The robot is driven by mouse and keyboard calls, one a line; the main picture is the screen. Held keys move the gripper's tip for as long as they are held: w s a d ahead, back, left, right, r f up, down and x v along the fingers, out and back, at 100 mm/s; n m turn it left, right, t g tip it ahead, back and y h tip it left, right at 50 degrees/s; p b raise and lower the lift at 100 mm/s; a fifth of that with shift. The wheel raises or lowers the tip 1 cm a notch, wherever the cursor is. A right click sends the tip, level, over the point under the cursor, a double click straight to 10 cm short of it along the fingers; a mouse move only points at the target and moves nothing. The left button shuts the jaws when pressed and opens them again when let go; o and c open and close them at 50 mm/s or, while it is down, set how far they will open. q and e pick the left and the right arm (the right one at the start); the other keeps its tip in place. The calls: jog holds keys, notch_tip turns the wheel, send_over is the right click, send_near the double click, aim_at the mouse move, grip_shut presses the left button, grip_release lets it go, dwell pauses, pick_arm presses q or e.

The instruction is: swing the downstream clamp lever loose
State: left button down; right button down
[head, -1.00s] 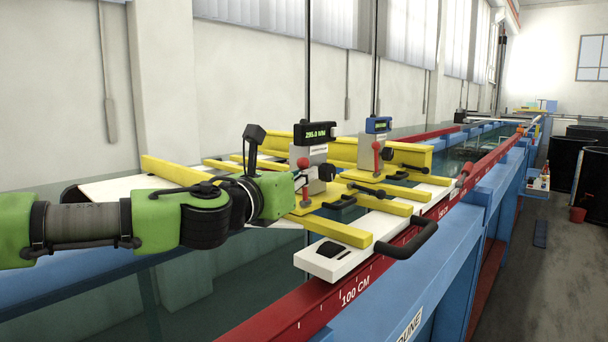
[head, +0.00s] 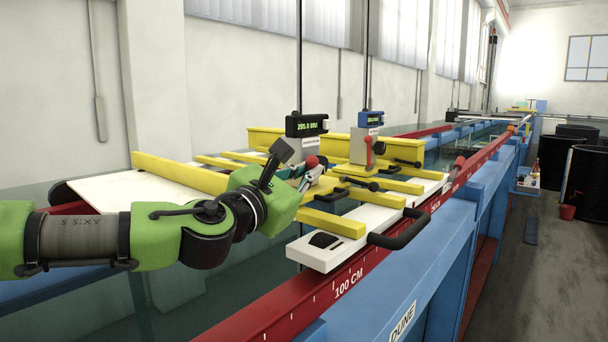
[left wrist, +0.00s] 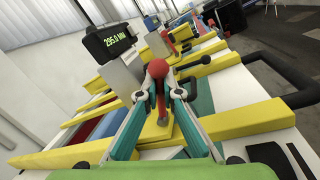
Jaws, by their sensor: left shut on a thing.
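Two gauges stand on the flume: a near one with a black display reading 295.0 MM (head: 307,125) and a far one with a blue display (head: 370,119). The near gauge's clamp lever has a red ball knob (head: 312,161). In the left wrist view the red lever (left wrist: 160,104) lies between my fingers, its ball above the tips. My left gripper (left wrist: 160,92) is shut on this lever; it also shows in the head view (head: 305,174), partly hiding the stem. The far gauge has its own red-knobbed lever (head: 368,142), apart from my gripper. My right gripper is not in view.
Yellow bars (head: 180,172) and a white carriage plate (head: 325,257) with a black handle (head: 400,232) surround the gauges. A red rail marked 100 CM (head: 300,315) runs along the flume. Free floor (head: 530,270) lies at the right.

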pick_arm(q)
jog(key=shift+s+r+m, duration=0.15)
jog(key=shift+r+m, duration=0.25)
jog(key=shift+m, duration=0.1)
jog(key=c, duration=2.2)
grip_release()
jog(key=shift+o, duration=0.2)
jog(key=shift+s+d+f, duration=0.1)
jog(key=shift+d+f, duration=0.05)
jog(key=shift+s, duration=0.1)
jog(key=shift+f, duration=0.15)
jog(key=shift+s+a, duration=0.2)
jog(key=shift+a, duration=0.1)
jog(key=v, duration=1.1)
jog(key=shift+s, duration=0.15)
jog(key=shift+a, duration=0.1)
